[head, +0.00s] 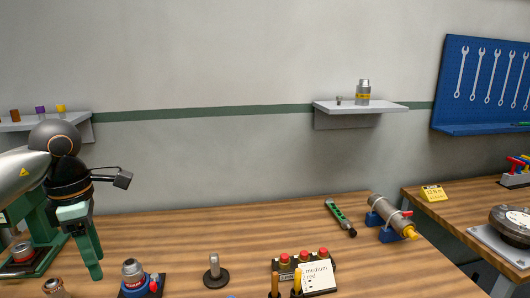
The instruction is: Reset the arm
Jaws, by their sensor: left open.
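My left arm comes in from the left, and my left gripper (90,262) points down with green fingers above the left part of the wooden table (240,235). It is open, with nothing visible between its fingers. It hangs beside a green stand (38,235), which my arm partly hides. A small vise with a blue base and red collar (136,280) stands to the right of the gripper, apart from it. My right gripper is not in view.
A grey post on a round base (214,272), red-topped parts (303,256) and a note card (317,276) stand along the front. A green tool (341,217) and a metal cylinder on blue supports (392,216) lie right. The table's middle back is clear.

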